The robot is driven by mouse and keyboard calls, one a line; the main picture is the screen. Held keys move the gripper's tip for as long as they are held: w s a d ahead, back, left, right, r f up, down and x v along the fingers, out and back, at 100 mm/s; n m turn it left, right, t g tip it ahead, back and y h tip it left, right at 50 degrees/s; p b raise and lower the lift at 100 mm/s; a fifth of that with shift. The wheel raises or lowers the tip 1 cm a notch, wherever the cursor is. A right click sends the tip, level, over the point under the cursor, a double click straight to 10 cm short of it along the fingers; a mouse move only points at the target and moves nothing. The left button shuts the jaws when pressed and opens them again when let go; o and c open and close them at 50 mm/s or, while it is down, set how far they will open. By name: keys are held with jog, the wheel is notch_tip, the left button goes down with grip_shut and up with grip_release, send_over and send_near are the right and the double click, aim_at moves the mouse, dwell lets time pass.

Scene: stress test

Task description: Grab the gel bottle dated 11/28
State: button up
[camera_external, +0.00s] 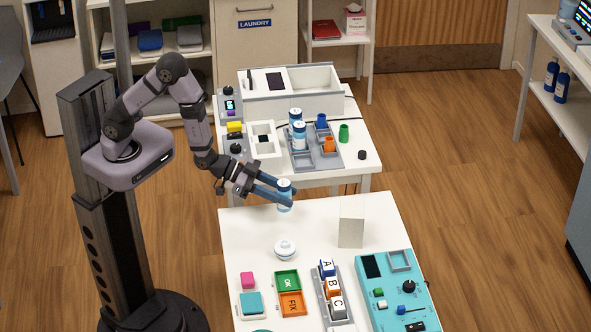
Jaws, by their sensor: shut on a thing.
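My gripper (283,192) reaches right from my arm over the far edge of the near white table. It is shut on a small blue bottle (285,204) with a white upper part, held upright. The fingers hide part of it, and no date can be read on it. Two similar blue-and-white bottles, the farther bottle (295,115) and the nearer bottle (299,136), stand in the grey rack on the far table. Their dates are too small to read.
The near table (318,232) holds a round white item (285,249), a blank upright panel (352,222), coloured blocks and a teal control box (392,292). A gap separates the two tables.

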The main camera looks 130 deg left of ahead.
aim_at(286, 183)
jog(key=shift+r, duration=2.25)
